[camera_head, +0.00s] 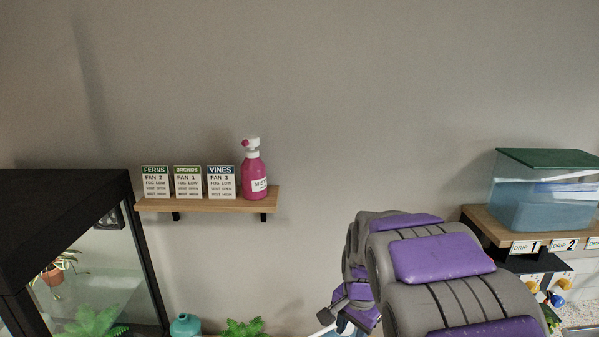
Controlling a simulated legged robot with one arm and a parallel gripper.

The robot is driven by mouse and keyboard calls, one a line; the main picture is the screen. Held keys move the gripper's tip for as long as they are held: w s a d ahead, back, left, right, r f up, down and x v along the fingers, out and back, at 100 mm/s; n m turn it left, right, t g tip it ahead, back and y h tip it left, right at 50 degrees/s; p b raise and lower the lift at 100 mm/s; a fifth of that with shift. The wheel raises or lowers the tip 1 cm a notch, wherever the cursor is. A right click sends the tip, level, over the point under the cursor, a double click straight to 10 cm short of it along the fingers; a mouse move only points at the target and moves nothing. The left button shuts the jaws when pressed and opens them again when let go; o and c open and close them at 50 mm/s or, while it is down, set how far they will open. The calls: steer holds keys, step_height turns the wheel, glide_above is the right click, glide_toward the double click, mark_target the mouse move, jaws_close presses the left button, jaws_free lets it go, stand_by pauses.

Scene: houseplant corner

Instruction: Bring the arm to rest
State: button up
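My arm, grey with purple pads, rises from the bottom right of the head view and reaches forward toward the wall. Its far end bends down behind its own links.
A wooden shelf (160,206) holds several cards and a pink spray bottle (255,178). A black-framed glass tank (150,262) stands left. A teal bottle (185,325) is low down. At right, a shelf (480,222) bears a green-lidded water tank (535,212).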

steer(key=s+d+f+n+g+b, duration=0.1)
steer(key=s+n+b, duration=0.1)
steer(key=s, duration=0.8)
steer(key=s+f+n+b, duration=0.2)
steer(key=s+n, duration=0.2)
steer(key=s, duration=0.6)
steer(key=s+d+f+n+g+b, duration=0.1)
steer(key=s+f+n+b, duration=0.1)
steer(key=s, duration=0.9)
steer(key=shift+d+f+n+g+h+b, duration=0.25)
steer(key=shift+d+n+g+h+b, duration=0.05)
steer(key=shift+d+n+b, duration=0.1)
